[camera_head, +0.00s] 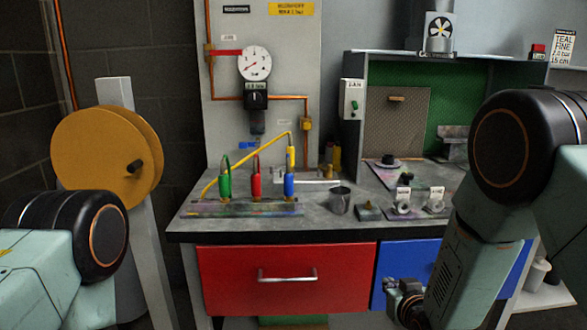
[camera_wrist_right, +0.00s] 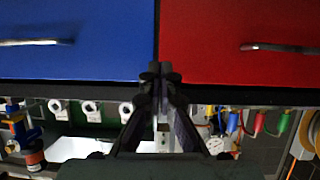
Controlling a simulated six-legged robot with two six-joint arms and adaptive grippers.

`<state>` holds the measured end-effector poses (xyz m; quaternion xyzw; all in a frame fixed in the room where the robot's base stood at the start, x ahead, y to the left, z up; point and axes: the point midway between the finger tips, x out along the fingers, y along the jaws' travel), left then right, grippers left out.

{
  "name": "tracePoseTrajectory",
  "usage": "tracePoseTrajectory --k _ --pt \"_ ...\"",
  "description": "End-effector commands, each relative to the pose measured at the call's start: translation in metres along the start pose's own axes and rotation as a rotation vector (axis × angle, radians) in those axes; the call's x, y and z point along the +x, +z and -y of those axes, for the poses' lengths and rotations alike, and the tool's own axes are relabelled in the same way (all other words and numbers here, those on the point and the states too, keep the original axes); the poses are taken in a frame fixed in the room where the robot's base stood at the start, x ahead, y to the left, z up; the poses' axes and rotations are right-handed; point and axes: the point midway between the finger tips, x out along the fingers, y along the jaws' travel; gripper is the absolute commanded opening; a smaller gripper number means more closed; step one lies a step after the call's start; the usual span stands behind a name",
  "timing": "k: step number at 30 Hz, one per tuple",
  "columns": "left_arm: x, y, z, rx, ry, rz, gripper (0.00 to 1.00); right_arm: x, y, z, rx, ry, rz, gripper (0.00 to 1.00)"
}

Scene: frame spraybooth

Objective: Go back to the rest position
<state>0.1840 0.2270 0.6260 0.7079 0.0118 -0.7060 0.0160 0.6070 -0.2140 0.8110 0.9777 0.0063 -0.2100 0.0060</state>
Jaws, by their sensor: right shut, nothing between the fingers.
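My right gripper (camera_head: 405,298) hangs low in front of the blue drawer (camera_head: 408,262), right of the red drawer (camera_head: 230,280). In the right wrist view, my right gripper (camera_wrist_right: 160,72) has its dark fingertips together with nothing between them. That view appears upside down, with the blue drawer (camera_wrist_right: 75,35) and red drawer (camera_wrist_right: 240,35) beyond the fingers. A narrow gap seems to lie between gripper and drawer fronts, but I cannot tell its size. My left arm enters at the lower left of the head view; its gripper is out of sight.
The workbench (camera_head: 340,226) carries green, red and blue handled tools on a rack (camera_head: 240,209), a metal cup (camera_head: 340,198) and a spray booth (camera_head: 400,100). A yellow hose reel (camera_head: 95,155) stands at left. A pressure gauge (camera_head: 254,63) hangs on the back panel.

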Motion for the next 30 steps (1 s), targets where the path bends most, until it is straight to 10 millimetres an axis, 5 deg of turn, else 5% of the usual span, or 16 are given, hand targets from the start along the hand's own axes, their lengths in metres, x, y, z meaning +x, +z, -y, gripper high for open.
tracePoseTrajectory --k 1,6,15,22,30 --pt "0.000 0.000 0.000 0.000 0.000 0.000 0.66 -0.012 0.034 -0.002 0.002 0.002 0.091 0.00" --pt "0.000 0.000 0.000 0.000 0.000 0.000 0.66 -0.064 0.135 -0.005 0.009 0.006 0.375 0.00" --pt "0.000 0.000 0.000 0.000 0.000 0.000 0.66 -0.201 0.274 -0.007 0.030 0.008 0.857 0.00" --pt "0.000 0.000 0.000 0.000 0.000 0.000 0.66 -0.293 0.328 -0.006 0.052 0.012 1.100 0.00" --pt "0.000 0.000 0.000 0.000 0.000 0.000 0.66 -0.310 0.344 -0.006 0.058 0.015 1.148 0.00"
